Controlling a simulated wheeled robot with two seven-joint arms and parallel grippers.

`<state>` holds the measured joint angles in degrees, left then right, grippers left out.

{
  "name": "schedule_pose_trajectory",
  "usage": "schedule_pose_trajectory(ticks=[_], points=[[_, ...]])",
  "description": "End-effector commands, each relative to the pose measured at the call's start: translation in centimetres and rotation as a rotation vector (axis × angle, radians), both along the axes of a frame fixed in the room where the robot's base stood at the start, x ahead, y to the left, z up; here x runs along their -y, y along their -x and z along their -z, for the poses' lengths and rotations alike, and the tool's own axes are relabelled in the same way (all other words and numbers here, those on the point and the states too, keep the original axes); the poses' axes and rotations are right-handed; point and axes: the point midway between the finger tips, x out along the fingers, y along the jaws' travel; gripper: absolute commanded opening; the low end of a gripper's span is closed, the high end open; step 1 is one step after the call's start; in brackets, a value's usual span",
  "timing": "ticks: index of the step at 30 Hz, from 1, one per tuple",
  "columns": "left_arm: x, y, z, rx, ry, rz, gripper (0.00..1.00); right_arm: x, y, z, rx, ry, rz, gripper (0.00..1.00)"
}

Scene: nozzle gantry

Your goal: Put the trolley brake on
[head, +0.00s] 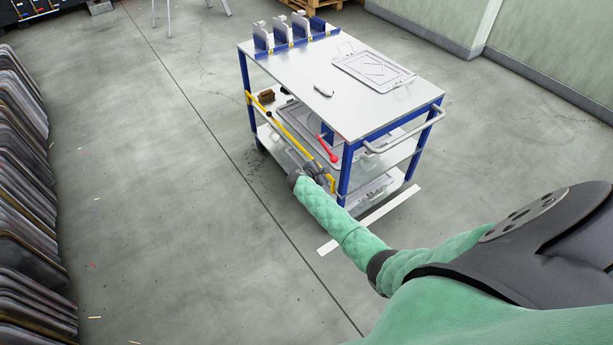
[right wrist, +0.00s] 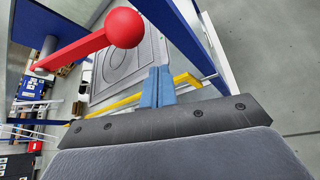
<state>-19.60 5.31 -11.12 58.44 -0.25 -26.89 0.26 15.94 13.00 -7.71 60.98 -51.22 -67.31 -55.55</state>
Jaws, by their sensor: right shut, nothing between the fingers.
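The trolley (head: 300,62) has a white top and blue posts. A red brake lever (head: 326,149) with a ball knob is on its near side, by the near blue corner post. In the right wrist view the red lever (right wrist: 75,50) slants up to its round knob at the upper left of the fingers. My right gripper (head: 318,168) is just below the lever in the head view. Its blue fingertips (right wrist: 157,87) are shut and empty, apart from the knob. My left gripper is not in view.
A yellow bar (head: 290,137) runs along the trolley's near side and passes behind my fingers. A grey push handle (head: 405,133) is at the right end. A white floor strip (head: 370,219) lies in front. Dark stacked panels (head: 22,190) stand at far left; the floor between is clear.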

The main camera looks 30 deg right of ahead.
Motion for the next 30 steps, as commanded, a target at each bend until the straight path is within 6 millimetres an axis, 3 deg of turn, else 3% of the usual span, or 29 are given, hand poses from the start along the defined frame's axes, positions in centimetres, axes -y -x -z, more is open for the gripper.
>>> schedule_pose_trajectory(ticks=[2,21,30], points=[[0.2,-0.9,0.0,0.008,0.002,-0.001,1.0,0.3,0.1,0.9,-0.001,0.001,0.001,0.0],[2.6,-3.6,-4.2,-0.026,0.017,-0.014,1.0,-7.6,1.2,-3.9,0.0,-0.001,0.0,0.0],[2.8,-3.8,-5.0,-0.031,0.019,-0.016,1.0,-8.4,1.4,-4.5,-0.002,0.0,0.0,0.0]])
